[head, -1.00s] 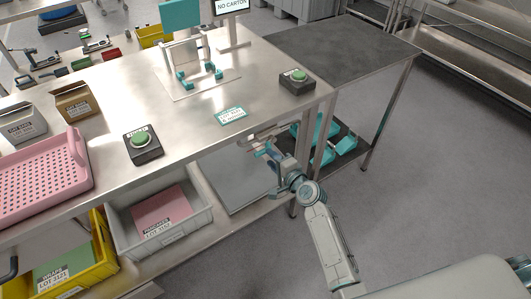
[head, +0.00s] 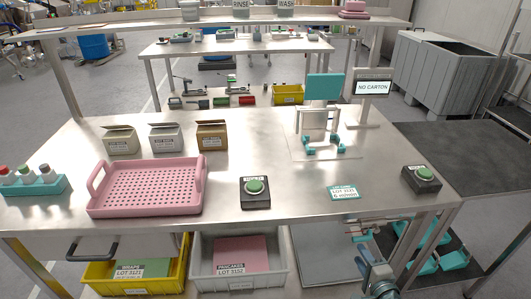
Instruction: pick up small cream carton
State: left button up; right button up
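Three small open-topped cartons stand in a row on the steel table (head: 95,240), behind the pink tray. The left one is a pale cream-beige carton (head: 121,141), the middle a pale grey-white carton (head: 166,139), the right a brown carton (head: 212,136). Their labels are too small to read. My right gripper (head: 360,231) is at the table's front right edge, low, far right of the cartons. Its fingers look apart with nothing between them. My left gripper is out of view.
A pink perforated tray (head: 147,207) stands in front of the cartons. Green-button boxes (head: 254,192) (head: 421,180), a label card (head: 342,193) and a teal-clawed stand (head: 323,146) are to the right. A sign (head: 373,87) reads NO CARTON. Yellow (head: 135,286) and grey bins (head: 240,283) sit below.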

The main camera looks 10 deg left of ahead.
aim_at(125, 141)
jog(key=u, duration=1.35)
